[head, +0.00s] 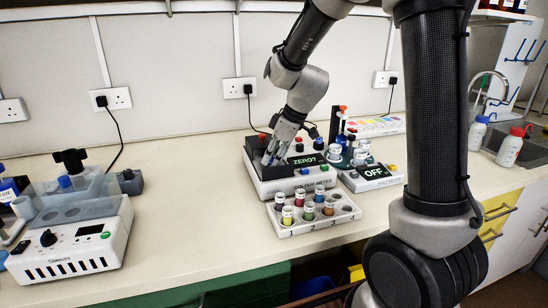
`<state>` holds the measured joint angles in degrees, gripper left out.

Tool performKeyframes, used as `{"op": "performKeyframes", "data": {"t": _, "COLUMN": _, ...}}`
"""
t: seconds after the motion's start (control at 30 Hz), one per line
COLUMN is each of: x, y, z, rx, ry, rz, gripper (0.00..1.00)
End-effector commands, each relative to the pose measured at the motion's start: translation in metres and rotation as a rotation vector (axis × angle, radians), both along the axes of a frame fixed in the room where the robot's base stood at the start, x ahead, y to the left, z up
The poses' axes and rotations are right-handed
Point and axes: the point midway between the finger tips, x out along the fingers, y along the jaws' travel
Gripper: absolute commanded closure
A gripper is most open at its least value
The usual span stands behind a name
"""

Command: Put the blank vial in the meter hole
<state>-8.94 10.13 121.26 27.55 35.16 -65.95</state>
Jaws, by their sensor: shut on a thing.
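The meter (270,186), a pale box with a dark top and a screen reading "ZERO?", stands on the bench at the centre. My gripper (268,158) points down over the left part of the meter's top. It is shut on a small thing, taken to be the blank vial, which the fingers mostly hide. The meter hole is hidden too, so I cannot tell whether the vial is in it or above it. In front, a white vial rack (318,225) numbered 1, 2, 3 holds several capped vials with coloured contents; holes at its right end are empty.
Right of the meter sits a smaller box (372,178) reading "OFF", with vials behind it. The bench between machine and rack is clear.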

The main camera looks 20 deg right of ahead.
Motion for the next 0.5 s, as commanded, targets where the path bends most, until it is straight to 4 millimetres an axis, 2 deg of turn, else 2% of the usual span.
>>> {"op": "performKeyframes", "data": {"t": 0.4, "x": -0.001, "y": 0.0, "z": -0.013, "rx": -0.002, "ry": 0.004, "rz": 0.001, "gripper": 0.95}}
{"op": "performKeyframes", "data": {"t": 0.43, "x": -0.001, "y": 0.0, "z": -0.013, "rx": -0.001, "ry": 0.005, "rz": 0.0, "gripper": 0.77}}
{"op": "performKeyframes", "data": {"t": 0.5, "x": -0.002, "y": 0.0, "z": -0.014, "rx": -0.002, "ry": 0.006, "rz": 0.001, "gripper": 0.64}}
